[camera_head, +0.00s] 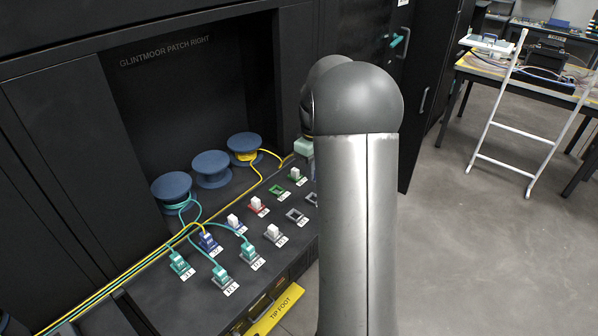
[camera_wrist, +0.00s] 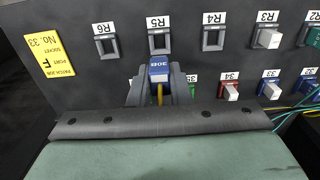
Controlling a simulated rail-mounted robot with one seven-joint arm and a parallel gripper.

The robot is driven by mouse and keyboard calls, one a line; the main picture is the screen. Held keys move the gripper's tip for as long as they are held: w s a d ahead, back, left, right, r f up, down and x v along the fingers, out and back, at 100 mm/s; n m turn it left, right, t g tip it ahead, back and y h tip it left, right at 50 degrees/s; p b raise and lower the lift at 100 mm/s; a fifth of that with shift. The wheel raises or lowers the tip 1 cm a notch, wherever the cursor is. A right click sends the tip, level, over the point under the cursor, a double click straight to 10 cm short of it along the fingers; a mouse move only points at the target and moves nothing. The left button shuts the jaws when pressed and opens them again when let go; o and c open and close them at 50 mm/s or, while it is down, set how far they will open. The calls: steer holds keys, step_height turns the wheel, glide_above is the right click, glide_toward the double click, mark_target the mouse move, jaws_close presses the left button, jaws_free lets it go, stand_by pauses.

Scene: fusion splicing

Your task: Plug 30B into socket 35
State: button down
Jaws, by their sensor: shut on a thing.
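In the wrist view my gripper (camera_wrist: 158,88) is shut on 30B (camera_wrist: 159,70), a blue plug with its label facing the camera and a yellow cable trailing back from it. 30B shows just below socket R5; I cannot tell its height above the panel. Socket 35 (camera_wrist: 191,79) is green and lies just right of my right finger, partly hidden by my gripper. In the head view the green frame of socket 35 (camera_head: 276,190) shows empty on the sloping panel.
Sockets R6 (camera_wrist: 106,47), R5 (camera_wrist: 159,42) and R4 (camera_wrist: 212,40) are empty. White plugs sit in R3 (camera_wrist: 268,39), red 34 (camera_wrist: 229,91) and blue 33 (camera_wrist: 271,90). Teal cables run close by. Blue spools (camera_head: 211,169) stand behind the panel.

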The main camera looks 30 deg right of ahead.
steer(key=shift+w+a+r, duration=0.1)
steer(key=shift+w+a, duration=0.35)
steer(key=shift+a, duration=0.05)
steer(key=w+a+p, duration=0.2)
steer(key=w+a, duration=0.4)
steer(key=w, duration=0.1)
steer(key=shift+w+a+f+b, duration=0.1)
steer(key=shift+f+b, duration=0.8)
steer(key=shift+f, duration=0.7)
steer(key=shift+a+f+b, duration=0.1)
steer(key=shift+f+b, duration=0.8)
steer(key=shift+f, duration=0.7)
steer(key=shift+f, duration=0.55)
steer(key=c, duration=1.3)
jaws_free()
steer(key=shift+o, duration=0.2)
